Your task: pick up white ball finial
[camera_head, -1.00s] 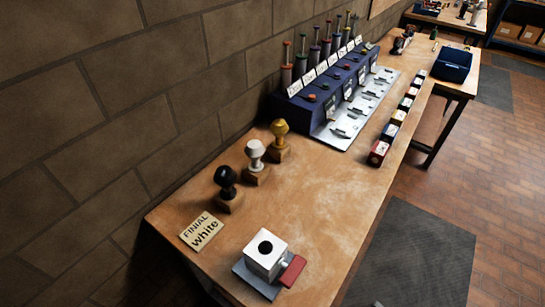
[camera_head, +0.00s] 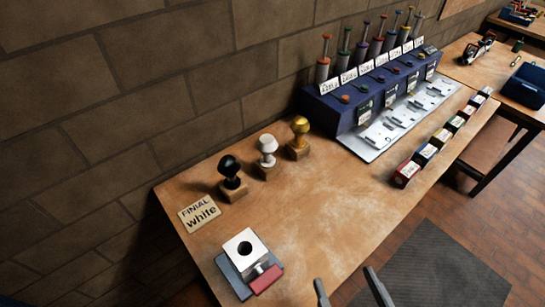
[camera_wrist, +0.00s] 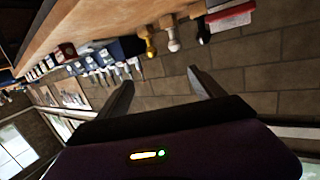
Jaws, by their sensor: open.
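The white ball finial (camera_head: 267,148) stands upright in a wooden block on the workbench, between a black finial (camera_head: 231,172) on its left and a gold finial (camera_head: 300,133) on its right. In the wrist view, which looks tilted over, the white finial (camera_wrist: 173,38) shows near the top, beyond the fingers. My gripper's two fingers (camera_head: 347,289) enter at the bottom edge of the head view, in front of the bench. In the wrist view my gripper (camera_wrist: 160,82) is open, with nothing between its fingers, well apart from the finials.
A card reading "FINIAL white" (camera_head: 200,213) lies at the bench's left. A white block with a dark hole (camera_head: 245,248) and red handle sits at the front. A blue dispenser rack (camera_head: 335,112) and a row of small boxes (camera_head: 407,174) stand right. The bench middle is clear.

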